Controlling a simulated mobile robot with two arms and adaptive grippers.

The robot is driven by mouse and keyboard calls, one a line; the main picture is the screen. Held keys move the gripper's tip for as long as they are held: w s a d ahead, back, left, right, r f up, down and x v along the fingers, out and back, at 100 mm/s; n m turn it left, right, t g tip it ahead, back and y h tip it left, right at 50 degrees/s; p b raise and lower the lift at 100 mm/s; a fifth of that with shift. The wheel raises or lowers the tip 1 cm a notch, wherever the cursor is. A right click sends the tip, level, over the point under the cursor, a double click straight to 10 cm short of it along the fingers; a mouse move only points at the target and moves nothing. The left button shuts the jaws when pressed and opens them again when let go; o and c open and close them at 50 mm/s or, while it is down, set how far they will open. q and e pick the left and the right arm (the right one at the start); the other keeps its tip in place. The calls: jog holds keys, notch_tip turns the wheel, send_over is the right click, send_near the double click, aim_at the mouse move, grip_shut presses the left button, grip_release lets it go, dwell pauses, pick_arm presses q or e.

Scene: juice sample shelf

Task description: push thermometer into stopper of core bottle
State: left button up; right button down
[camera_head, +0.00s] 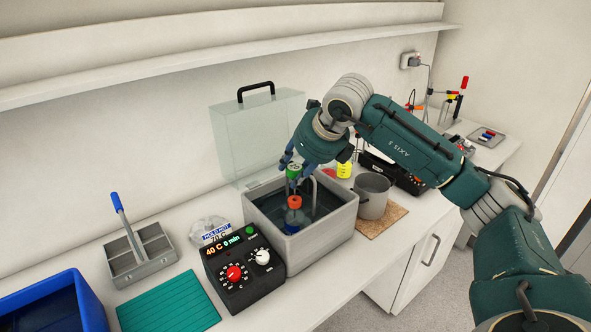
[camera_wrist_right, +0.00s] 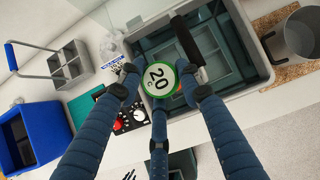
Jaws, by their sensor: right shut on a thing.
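My right gripper (camera_head: 292,163) is shut on the thermometer (camera_head: 294,172), which has a green head. In the right wrist view the thermometer's round dial (camera_wrist_right: 158,78) has a green rim and reads 20 C, with the blue fingers around it. The core bottle (camera_head: 293,220) stands in the grey water bath (camera_head: 347,217), with its orange-red stopper (camera_head: 294,202) on top. The thermometer head is just above the stopper in the head view. Its stem is hard to make out, so I cannot tell whether it is in the stopper. My left gripper is out of view.
The black control box (camera_head: 245,282) reads 40 C, 0 min, in front of the bath. A clear panel with a black handle (camera_head: 256,91) stands behind. A metal pot (camera_head: 372,196) is right. A grey caddy (camera_head: 140,258), teal mat (camera_head: 168,305) and blue bin (camera_head: 85,308) are left.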

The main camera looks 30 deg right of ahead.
jog(key=shift+f+b, duration=2.2)
jog(key=shift+f, duration=0.35)
